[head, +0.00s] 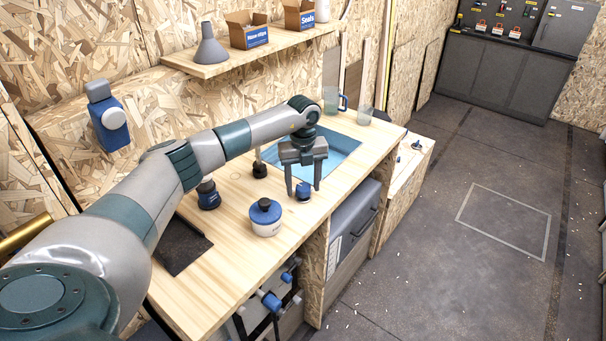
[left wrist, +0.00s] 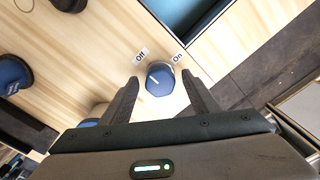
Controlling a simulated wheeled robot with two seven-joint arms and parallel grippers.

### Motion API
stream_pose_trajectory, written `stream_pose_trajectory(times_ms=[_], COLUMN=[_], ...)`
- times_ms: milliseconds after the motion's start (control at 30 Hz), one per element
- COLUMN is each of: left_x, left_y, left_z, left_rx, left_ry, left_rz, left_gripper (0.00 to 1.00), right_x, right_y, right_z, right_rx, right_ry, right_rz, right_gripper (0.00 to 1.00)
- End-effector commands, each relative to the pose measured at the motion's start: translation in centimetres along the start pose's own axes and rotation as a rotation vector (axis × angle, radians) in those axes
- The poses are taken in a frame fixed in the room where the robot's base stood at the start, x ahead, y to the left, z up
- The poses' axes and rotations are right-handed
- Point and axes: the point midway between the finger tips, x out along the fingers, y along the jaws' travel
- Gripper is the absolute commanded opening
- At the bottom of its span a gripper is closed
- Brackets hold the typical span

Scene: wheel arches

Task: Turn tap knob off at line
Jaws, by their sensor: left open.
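The tap knob is a small blue knob (head: 303,194) on the wooden counter, in front of the sink (head: 340,150). In the left wrist view the knob (left wrist: 161,79) has a white line mark, turned toward the left side of the picture. Two labels sit beyond it, "Off" (left wrist: 141,54) at the left and "On" (left wrist: 178,58) at the right. My left gripper (head: 303,190) points down with open fingers, one on each side of the knob. In the left wrist view, gaps show between the knob and both fingers. My right gripper is not in view.
A white pot with a blue lid (head: 265,218) and a blue bottle (head: 208,197) stand left of the knob. A dark upright fitting (head: 260,171) is by the sink. Two clear vessels, one a jug (head: 331,99), stand behind. A shelf (head: 222,67) hangs above.

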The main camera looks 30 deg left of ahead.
Motion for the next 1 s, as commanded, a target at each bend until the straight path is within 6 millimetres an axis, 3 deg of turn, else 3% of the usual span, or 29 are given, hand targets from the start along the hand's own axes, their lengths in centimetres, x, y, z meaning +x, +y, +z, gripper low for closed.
stream_pose_trajectory(times_ms=[167, 367, 1000], left_x=[-0.7, -3.1, -15.2], left_y=[-0.1, -0.1, -0.1], left_z=[0.0, 0.0, 0.1], left_rx=[0.001, 0.002, -0.001], left_ry=[-0.001, -0.002, -0.003], left_rz=[-0.002, -0.003, -0.004], left_gripper=[0.55, 0.55, 0.55], right_x=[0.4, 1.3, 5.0], right_y=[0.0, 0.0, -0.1], right_z=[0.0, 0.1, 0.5], right_rx=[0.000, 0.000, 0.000], right_ry=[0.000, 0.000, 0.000], right_rz=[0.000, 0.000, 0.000], right_gripper=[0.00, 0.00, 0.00])
